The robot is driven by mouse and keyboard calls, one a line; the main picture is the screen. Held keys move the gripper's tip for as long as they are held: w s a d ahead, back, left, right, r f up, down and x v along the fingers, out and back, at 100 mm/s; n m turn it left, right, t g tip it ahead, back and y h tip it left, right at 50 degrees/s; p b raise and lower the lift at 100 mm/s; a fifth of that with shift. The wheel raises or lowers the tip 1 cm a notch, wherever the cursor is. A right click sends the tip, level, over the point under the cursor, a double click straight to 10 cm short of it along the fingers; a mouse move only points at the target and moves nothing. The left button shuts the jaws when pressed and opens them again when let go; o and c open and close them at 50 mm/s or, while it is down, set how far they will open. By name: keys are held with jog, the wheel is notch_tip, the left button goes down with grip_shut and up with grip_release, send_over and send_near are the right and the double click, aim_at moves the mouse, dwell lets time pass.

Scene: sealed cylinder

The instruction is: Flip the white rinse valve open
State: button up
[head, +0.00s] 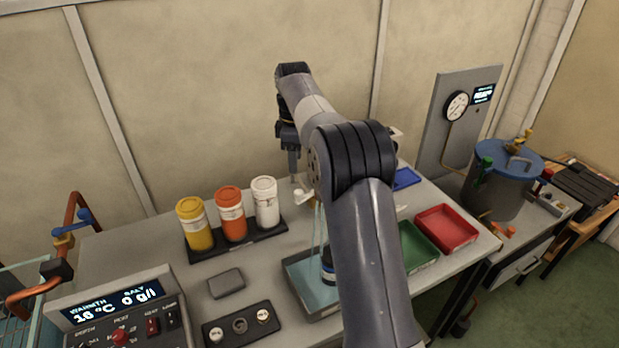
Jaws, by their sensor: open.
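A small white piece (304,197), which looks like the rinse valve's handle, shows beside my arm, above the back of a blue-grey basin (297,271). My arm hides much of it, so I cannot tell its exact position. A pale translucent vertical strip runs from near it down into the basin; I cannot tell if it is water or a tube. My gripper (294,178) points down just above and left of the white piece, open, with nothing seen in it. Its fingers are partly hidden, and I cannot tell whether it touches the white piece.
A black rack holds yellow (195,224), orange (231,214) and white (265,202) jars left of the gripper. A dark bottle (328,268) stands in the basin. Green (418,246), red (446,229) and blue (406,179) trays lie right. A blue-lidded cylinder (497,185) stands far right.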

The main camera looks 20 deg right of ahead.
aim_at(298, 191)
jog(key=f, duration=0.7)
jog(key=w+f, duration=0.1)
jog(key=f, duration=0.3)
jog(key=shift+w+d+f, duration=0.1)
jog(key=shift+d+f, duration=0.2)
jog(key=shift+f, duration=0.05)
jog(key=shift+c, duration=0.3)
grip_shut()
